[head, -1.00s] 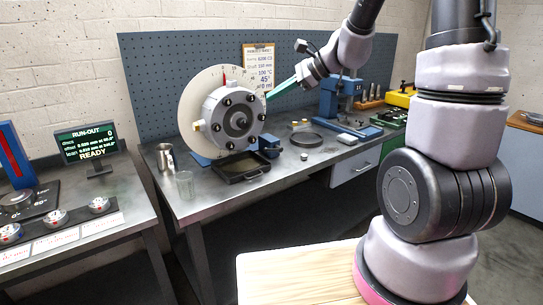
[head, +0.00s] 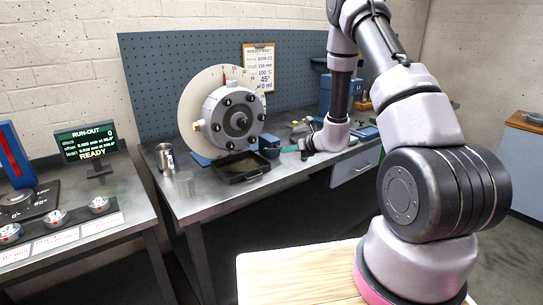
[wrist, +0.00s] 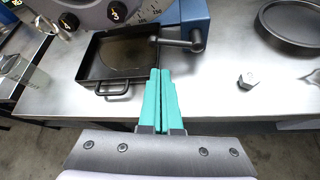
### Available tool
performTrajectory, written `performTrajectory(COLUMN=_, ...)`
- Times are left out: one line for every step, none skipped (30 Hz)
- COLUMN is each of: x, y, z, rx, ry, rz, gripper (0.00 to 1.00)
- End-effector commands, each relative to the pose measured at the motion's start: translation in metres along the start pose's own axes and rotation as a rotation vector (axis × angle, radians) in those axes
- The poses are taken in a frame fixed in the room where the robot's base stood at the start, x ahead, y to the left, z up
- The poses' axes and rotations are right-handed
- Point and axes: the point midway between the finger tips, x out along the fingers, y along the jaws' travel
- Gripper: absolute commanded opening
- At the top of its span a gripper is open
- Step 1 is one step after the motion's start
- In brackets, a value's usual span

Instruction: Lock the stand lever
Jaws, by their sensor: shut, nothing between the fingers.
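The rotor (head: 233,118) is a grey bolted housing in front of a pale graduated disc on a blue stand (head: 270,143). In the wrist view the stand's blue block (wrist: 190,12) carries a dark lever (wrist: 178,43), which lies roughly sideways with a round boss at its right end. My gripper (wrist: 160,72) has teal fingers, shut together and empty. Its tips are just below the lever's left end in the picture; I cannot tell whether they touch. In the head view my gripper (head: 287,149) is low, right of the stand.
A black tray (wrist: 117,58) with a front handle lies left of my fingers, and it shows below the rotor in the head view (head: 243,168). A glass beaker (head: 184,184) stands at left.

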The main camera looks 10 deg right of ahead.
Motion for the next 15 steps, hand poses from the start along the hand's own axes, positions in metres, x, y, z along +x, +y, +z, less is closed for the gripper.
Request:
performTrajectory(x=0.000, y=0.000, z=0.000, rx=0.001, ry=0.000, rz=-0.001, gripper=0.00)
performTrajectory(x=0.000, y=0.000, z=0.000, rx=0.001, ry=-0.001, rz=-0.001, gripper=0.00)
performTrajectory(x=0.000, y=0.000, z=0.000, rx=0.000, ry=-0.001, rz=-0.001, gripper=0.00)
performTrajectory(x=0.000, y=0.000, z=0.000, rx=0.000, ry=0.000, rz=-0.001, gripper=0.00)
performTrajectory(x=0.000, y=0.000, z=0.000, rx=0.000, ry=0.000, rz=0.000, gripper=0.00)
performTrajectory(x=0.000, y=0.000, z=0.000, rx=0.000, ry=0.000, rz=0.000, gripper=0.00)
performTrajectory(x=0.000, y=0.000, z=0.000, rx=-0.001, ry=0.000, rz=0.000, gripper=0.00)
performTrajectory(x=0.000, y=0.000, z=0.000, rx=-0.001, ry=0.000, rz=0.000, gripper=0.00)
performTrajectory(x=0.001, y=0.000, z=0.000, rx=-0.001, ry=0.000, rz=0.000, gripper=0.00)
performTrajectory(x=0.003, y=0.000, z=0.000, rx=-0.001, ry=0.000, rz=0.001, gripper=0.00)
performTrajectory(x=0.004, y=0.000, z=0.000, rx=-0.002, ry=0.000, rz=0.001, gripper=0.00)
performTrajectory(x=0.008, y=0.000, z=0.000, rx=-0.002, ry=0.001, rz=0.001, gripper=0.00)
performTrajectory(x=0.012, y=0.000, z=0.000, rx=-0.002, ry=0.001, rz=0.001, gripper=0.00)
performTrajectory(x=0.016, y=0.000, z=0.000, rx=-0.002, ry=0.001, rz=0.001, gripper=0.00)
performTrajectory(x=0.023, y=0.001, z=0.000, rx=-0.003, ry=0.000, rz=0.002, gripper=0.00)
